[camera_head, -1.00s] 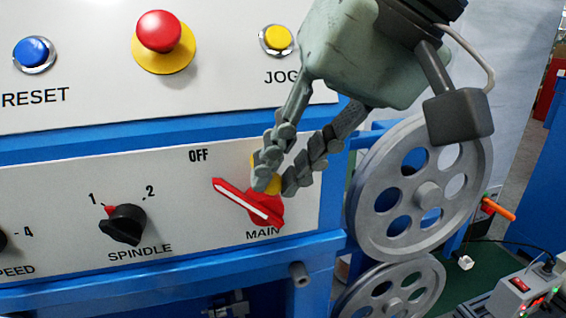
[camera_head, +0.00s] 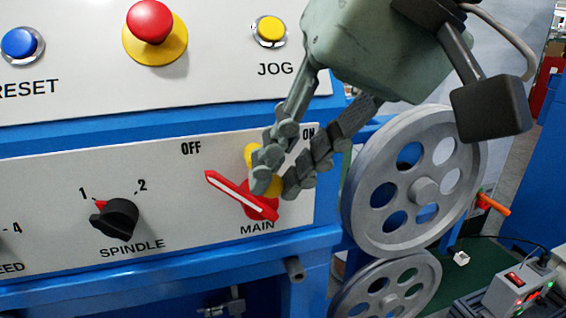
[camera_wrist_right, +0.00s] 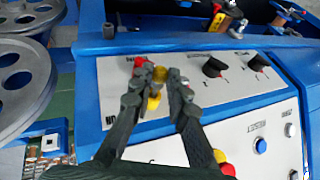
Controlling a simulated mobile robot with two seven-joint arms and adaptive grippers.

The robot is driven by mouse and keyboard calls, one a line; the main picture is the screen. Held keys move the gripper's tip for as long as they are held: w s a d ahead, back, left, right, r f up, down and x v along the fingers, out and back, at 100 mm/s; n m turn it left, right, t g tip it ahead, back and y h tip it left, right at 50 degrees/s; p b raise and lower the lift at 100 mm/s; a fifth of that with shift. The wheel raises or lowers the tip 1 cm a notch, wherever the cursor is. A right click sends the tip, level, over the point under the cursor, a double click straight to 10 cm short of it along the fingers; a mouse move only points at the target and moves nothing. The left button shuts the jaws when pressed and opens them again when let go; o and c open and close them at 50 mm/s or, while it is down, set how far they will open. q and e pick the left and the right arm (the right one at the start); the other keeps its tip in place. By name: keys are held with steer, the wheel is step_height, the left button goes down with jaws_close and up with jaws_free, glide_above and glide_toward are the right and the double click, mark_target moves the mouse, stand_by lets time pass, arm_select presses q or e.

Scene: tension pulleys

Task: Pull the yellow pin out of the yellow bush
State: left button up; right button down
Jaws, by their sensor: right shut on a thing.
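The yellow bush (camera_head: 251,153) sits on the panel at the MAIN switch, partly behind the fingers of my right gripper (camera_head: 276,183). The switch's red handle (camera_head: 228,191) points up and left. My right gripper reaches down from the upper right, its fingertips closed over the switch. In the right wrist view my gripper (camera_wrist_right: 159,80) has a small yellow piece, likely the yellow pin (camera_wrist_right: 159,74), between its tips. More yellow, likely the bush (camera_wrist_right: 153,101), shows between the fingers. The fingers hide how pin and bush meet. My left gripper is not in view.
The black SPINDLE knob (camera_head: 119,218) is left of the switch. The red mushroom button (camera_head: 149,21) and yellow JOG button (camera_head: 269,29) are above. A large grey pulley (camera_head: 355,210) stands close right of the panel, a second pulley (camera_head: 425,262) below it.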

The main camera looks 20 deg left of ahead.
steer(key=shift+s+d+b, duration=0.3)
steer(key=shift+s+d, duration=0.05)
steer(key=shift+s, duration=0.15)
stand_by(0.4)
steer(key=shift+s+d, duration=0.2)
steer(key=shift+s, duration=0.05)
steer(key=s+d, duration=0.1)
steer(key=s+d+b, duration=0.1)
steer(key=s, duration=0.1)
steer(key=shift+s+d, duration=0.1)
steer(key=shift+s, duration=0.05)
stand_by(0.6)
